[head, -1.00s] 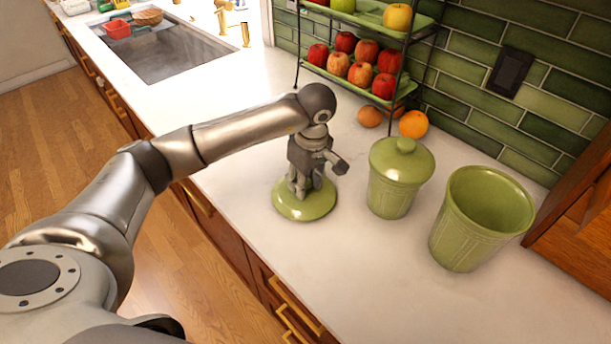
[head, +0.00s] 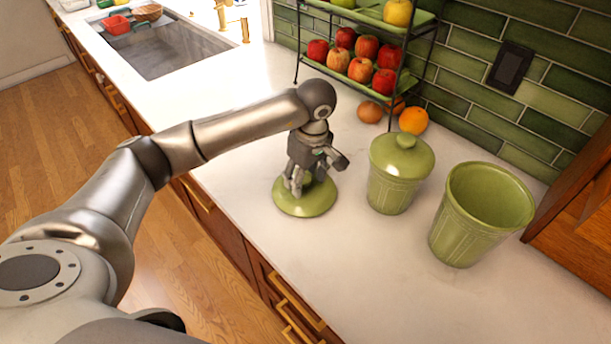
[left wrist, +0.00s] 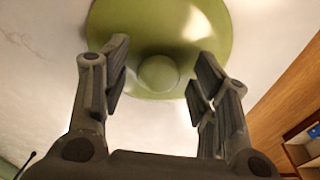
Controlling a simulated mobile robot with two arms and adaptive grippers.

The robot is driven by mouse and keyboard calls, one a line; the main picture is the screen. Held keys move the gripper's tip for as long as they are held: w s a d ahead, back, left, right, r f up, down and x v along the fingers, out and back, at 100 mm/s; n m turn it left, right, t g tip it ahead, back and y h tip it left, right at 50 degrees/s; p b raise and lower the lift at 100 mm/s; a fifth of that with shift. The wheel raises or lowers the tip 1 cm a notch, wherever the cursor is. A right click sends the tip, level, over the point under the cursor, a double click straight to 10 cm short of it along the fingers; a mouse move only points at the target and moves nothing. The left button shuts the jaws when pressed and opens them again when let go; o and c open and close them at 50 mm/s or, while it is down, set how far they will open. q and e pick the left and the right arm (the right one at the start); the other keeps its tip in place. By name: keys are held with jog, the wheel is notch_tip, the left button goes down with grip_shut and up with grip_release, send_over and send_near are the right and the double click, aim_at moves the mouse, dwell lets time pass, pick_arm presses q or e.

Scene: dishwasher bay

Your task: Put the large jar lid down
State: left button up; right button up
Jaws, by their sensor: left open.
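The large green jar lid (head: 305,205) lies on the white countertop near its front edge. My left gripper (head: 300,184) is over the lid, pointing down. In the left wrist view the lid (left wrist: 205,22) shows with its round knob between the two spread fingers of my gripper (left wrist: 156,85). The fingers are apart from the knob on both sides, so the gripper is open. The open large green jar (head: 480,215) stands at the right without a lid. My right gripper is not in view.
A smaller green jar with its lid on (head: 399,175) stands between the lid and the large jar. A two-tier fruit rack (head: 365,60) and loose fruit, including an orange (head: 413,120), are at the back. The sink (head: 165,45) is at far left. Counter before the jars is clear.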

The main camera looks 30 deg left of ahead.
aim_at(310, 182)
pick_arm(q)
notch_tip(310, 182, up, 12)
jog(key=d+b, duration=0.1)
jog(key=b, duration=0.1)
jog(key=shift+s+d, duration=0.15)
jog(key=shift+s, duration=0.05)
jog(key=shift+f, duration=0.1)
